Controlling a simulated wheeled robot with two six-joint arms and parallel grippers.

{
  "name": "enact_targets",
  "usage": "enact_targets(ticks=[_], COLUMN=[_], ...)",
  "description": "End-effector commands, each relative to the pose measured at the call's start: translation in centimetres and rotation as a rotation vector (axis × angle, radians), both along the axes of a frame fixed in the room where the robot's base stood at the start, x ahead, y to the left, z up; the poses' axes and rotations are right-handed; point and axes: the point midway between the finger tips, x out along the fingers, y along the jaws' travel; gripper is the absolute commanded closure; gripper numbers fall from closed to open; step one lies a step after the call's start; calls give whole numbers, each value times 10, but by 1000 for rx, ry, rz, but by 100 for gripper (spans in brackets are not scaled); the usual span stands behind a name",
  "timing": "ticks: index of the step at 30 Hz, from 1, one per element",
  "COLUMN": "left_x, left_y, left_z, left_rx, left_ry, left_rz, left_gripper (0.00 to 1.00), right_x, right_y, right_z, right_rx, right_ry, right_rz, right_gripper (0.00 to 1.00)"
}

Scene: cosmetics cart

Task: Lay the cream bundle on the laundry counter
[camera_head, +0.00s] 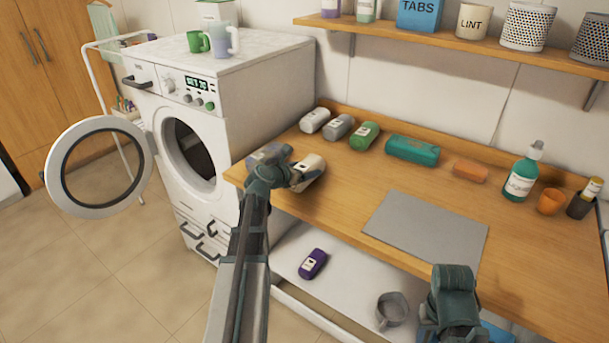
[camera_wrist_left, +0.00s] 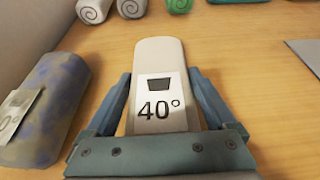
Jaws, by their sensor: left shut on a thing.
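The cream bundle (camera_head: 313,167) is a rolled cloth at the left end of the wooden laundry counter (camera_head: 340,205). My left gripper (camera_head: 303,178) is shut on it. In the left wrist view the cream bundle (camera_wrist_left: 158,62) sits between the two fingers, with a white "40°" label facing the camera. It is over the counter top; I cannot tell whether it touches the wood. My right arm shows at the lower right of the head view, its fingers hidden.
A blue-grey bundle (camera_wrist_left: 45,105) lies close left of the held one. Several rolled bundles, including a green one (camera_head: 364,135), line the back. A grey mat (camera_head: 425,228) lies on the counter's middle. The washer (camera_head: 215,90) stands left, door open. A purple bundle (camera_head: 313,263) is below.

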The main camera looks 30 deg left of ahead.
Motion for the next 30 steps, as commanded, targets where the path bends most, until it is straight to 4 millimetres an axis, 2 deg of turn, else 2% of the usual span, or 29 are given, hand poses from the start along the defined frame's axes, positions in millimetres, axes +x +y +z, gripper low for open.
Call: enact_targets(ticks=[9,10,12,22,30], left_x=[0,0,0,-3,-53], left_y=[0,0,0,0,3], left_z=[-3,-3,-1,5,27], left_rx=[0,0,0,0,0], left_ry=[0,0,0,0,0], left_rz=[0,0,0,1,3], left_gripper=[78,9,0,0,0], right_x=[0,0,0,0,0], right_y=[0,0,0,0,0], right_z=[-3,-2,-1,5,27], right_rx=[0,0,0,0,0], right_ry=[0,0,0,0,0], right_rz=[0,0,0,0,0], right_gripper=[50,50,50,50,50])
